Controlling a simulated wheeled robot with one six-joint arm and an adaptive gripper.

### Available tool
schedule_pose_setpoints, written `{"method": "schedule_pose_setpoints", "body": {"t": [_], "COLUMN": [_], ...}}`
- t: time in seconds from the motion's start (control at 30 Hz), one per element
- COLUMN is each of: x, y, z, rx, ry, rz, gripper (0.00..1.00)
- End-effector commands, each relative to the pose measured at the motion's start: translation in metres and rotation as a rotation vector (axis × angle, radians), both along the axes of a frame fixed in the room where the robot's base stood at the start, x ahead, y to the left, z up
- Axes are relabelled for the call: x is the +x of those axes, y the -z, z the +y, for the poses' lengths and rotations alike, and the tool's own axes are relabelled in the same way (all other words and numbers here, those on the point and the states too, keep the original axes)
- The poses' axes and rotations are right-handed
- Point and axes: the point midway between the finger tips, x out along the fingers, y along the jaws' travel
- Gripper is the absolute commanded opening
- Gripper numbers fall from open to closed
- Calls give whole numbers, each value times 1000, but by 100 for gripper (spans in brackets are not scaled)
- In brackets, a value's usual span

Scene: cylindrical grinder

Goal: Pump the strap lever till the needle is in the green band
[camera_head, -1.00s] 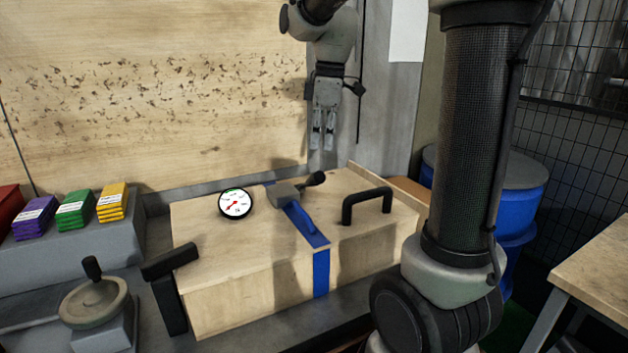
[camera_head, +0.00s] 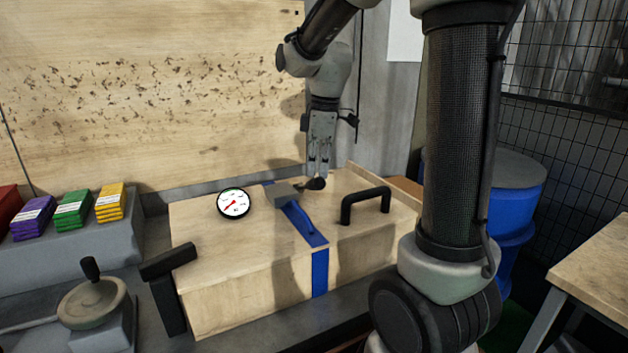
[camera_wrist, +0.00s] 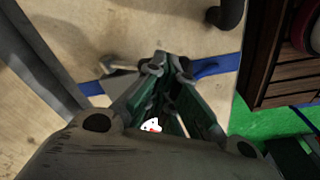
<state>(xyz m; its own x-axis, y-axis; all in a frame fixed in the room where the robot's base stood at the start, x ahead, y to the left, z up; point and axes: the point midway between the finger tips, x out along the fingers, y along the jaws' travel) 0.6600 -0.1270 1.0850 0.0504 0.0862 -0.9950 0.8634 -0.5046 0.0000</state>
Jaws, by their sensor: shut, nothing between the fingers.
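The strap lever is a grey ratchet block (camera_head: 282,194) with a short arm ending in a black knob (camera_head: 315,184), on top of a wooden crate (camera_head: 220,262). A blue strap (camera_head: 301,222) runs from the block over the crate's front edge. The round white gauge (camera_head: 233,203) lies left of the lever; its red needle points to the lower left. A little green shows at its upper rim. My gripper (camera_head: 318,172) points down, shut and empty, with its fingertips at the knob, touching or just above it. In the wrist view my fingers (camera_wrist: 166,66) hide part of the lever.
A black handle (camera_head: 366,205) stands on the crate right of the strap, and another black handle (camera_head: 168,262) is at its left end. A handwheel (camera_head: 93,302) and coloured stacks (camera_head: 74,215) are at the left. A blue drum (camera_head: 515,190) stands at the right.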

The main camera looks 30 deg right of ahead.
Motion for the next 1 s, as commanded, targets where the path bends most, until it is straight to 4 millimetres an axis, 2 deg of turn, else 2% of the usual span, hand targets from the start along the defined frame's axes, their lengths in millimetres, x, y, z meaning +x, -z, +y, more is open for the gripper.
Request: {"method": "schedule_pose_setpoints", "body": {"t": [0.3,0.63,0.87,1.0], "x": [0,-1,-1,-8], "y": [3,39,38,33], "z": [0,0,-1,-13], "rx": [1,2,1,1], "ry": [0,0,1,4], "rz": [2,3,0,0], "gripper": [0,0,0,0]}}
